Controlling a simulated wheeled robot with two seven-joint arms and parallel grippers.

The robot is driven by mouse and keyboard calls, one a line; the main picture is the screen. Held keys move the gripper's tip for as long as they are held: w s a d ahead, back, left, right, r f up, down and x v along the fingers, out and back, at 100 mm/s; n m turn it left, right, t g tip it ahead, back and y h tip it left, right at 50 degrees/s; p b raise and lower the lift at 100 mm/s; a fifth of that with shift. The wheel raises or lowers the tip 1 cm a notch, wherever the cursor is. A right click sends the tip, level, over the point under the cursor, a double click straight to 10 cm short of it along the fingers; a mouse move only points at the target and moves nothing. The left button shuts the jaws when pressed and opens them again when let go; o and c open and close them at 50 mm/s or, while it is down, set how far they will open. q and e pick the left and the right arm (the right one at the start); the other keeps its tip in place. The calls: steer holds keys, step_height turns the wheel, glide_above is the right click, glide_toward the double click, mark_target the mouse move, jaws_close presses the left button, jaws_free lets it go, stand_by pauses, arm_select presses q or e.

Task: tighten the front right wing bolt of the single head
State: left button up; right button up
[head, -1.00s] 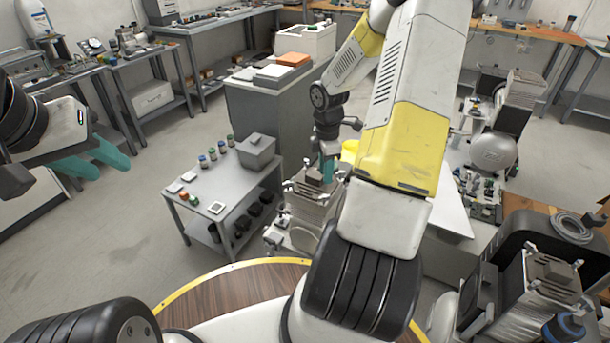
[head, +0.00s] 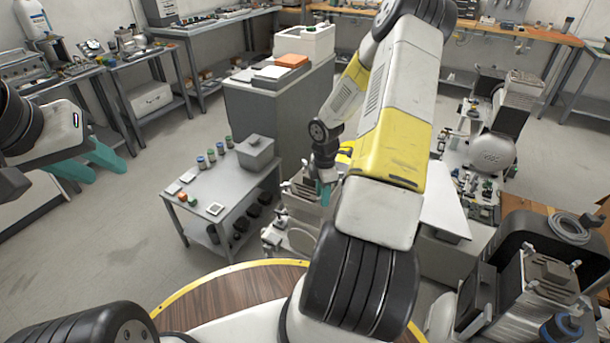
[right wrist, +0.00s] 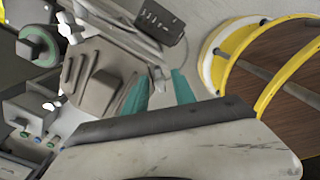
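The compressor with the single head (head: 303,206) stands left of my right forearm in the head view, partly hidden by it. In the right wrist view its grey ribbed head (right wrist: 98,82) lies left of my fingers, with pale wing bolts (right wrist: 70,28) at its far edge. A small grey wing bolt (right wrist: 160,80) shows between or just beyond my right fingertips; contact cannot be told. My right gripper (right wrist: 163,76) has its teal fingers apart; it also shows beside the head in the head view (head: 324,192). My left gripper (head: 108,172) is open and empty at the left.
A grey side table (head: 222,192) with jars and a box stands left of the compressor. Another compressor (head: 548,285) is close at the right, and one more (head: 492,152) stands behind. A round wooden-topped surface with a yellow rim (head: 235,300) lies in front. Floor at the left is free.

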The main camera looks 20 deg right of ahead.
jaws_close()
steer(key=shift+m, duration=0.3)
steer(key=m, duration=1.3)
steer(key=shift+m, duration=2.2)
jaws_free()
